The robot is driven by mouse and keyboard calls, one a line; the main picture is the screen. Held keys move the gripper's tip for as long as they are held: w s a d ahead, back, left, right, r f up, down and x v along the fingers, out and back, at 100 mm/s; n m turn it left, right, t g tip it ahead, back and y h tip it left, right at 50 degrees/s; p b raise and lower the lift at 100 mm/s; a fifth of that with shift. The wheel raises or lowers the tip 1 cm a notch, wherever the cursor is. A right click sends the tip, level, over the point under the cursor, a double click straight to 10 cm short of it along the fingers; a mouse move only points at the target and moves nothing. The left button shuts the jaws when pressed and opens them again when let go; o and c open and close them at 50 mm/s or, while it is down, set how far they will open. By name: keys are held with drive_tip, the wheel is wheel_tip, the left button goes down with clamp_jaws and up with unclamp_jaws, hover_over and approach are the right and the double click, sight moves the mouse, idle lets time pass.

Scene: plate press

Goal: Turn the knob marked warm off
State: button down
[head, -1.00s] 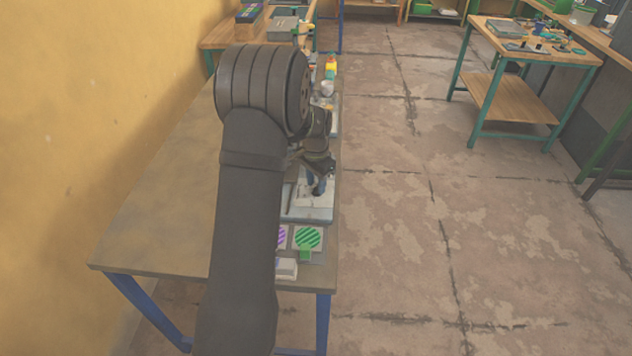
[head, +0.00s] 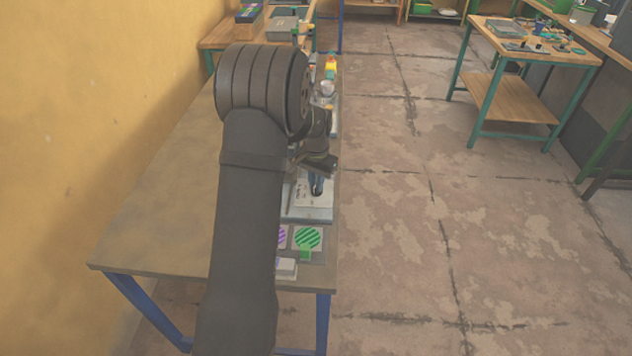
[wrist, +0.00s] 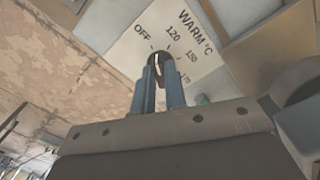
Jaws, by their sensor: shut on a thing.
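The knob (wrist: 158,59) marked WARM °C shows in the wrist view, dark with a pale line on its face. Its white label plate (wrist: 180,38) carries OFF at the left and 120, 150 and a partly hidden number to the right. My gripper (wrist: 159,74) is shut on the knob, with one blue-grey finger on each side of it. The pale line points roughly upward, between OFF and 120. In the head view my gripper (head: 316,185) is over the white plate of the press, and the knob is hidden there.
Two striped tiles, purple (head: 282,238) and green (head: 308,238), lie at the near right of the bench (head: 165,215). A white block (head: 286,267) is in front of them. The bench's left side is bare. Several items stand behind my arm.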

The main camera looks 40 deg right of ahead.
drive_tip(key=shift+n, duration=1.2)
drive_tip(key=c, duration=1.5)
unclamp_jaws()
drive_tip(key=shift+o, duration=0.2)
wheel_tip(320, 180, up, 18)
drive_tip(key=shift+f, duration=0.25)
drive_tip(key=shift+f, duration=0.1)
wheel_tip(320, 180, down, 17)
drive_tip(key=shift+f, duration=0.15)
